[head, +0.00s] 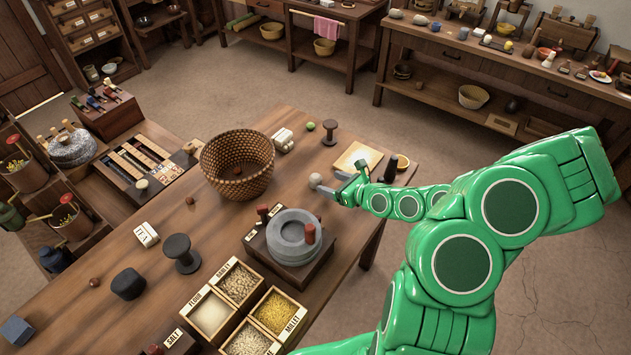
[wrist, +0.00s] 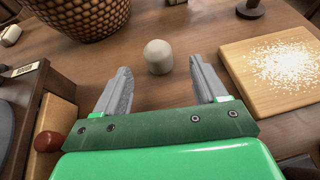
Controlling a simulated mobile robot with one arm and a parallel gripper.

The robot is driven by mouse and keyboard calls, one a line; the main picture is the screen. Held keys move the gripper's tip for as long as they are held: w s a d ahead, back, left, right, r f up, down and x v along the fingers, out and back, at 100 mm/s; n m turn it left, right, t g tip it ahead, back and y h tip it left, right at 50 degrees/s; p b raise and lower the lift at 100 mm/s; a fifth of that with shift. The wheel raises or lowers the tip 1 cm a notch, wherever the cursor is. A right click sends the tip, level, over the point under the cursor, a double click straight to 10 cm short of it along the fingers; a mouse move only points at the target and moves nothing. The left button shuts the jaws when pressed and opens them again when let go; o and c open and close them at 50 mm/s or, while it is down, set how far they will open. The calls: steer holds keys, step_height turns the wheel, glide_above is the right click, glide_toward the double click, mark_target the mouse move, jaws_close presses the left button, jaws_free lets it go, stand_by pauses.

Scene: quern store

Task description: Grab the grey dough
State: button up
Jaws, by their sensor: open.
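A small pale grey, dome-topped lump (wrist: 158,57), which looks like the grey dough, stands on the wooden table. It also shows in the head view (head: 315,180), just beyond my fingertips. My gripper (wrist: 159,68) is open and empty. Its two grey fingers point at the lump, one to each side in the wrist view, with the lump slightly ahead of the tips. My gripper (head: 325,190) is low over the table in the head view.
A floured board (wrist: 240,95) lies close on the right. A woven basket (wrist: 50,22) is beyond on the left. A dark spool (wrist: 250,10) stands behind. The quern (head: 293,237) and grain boxes (head: 238,283) are nearer. The table between basket and board is mostly clear.

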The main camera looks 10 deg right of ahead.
mark_target(319, 181)
steer(key=shift+x, duration=1.3)
steer(key=shift+a+x, duration=0.2)
steer(key=shift+x, duration=2.25)
steer(key=shift+s+f, duration=0.1)
steer(key=c, duration=1.1)
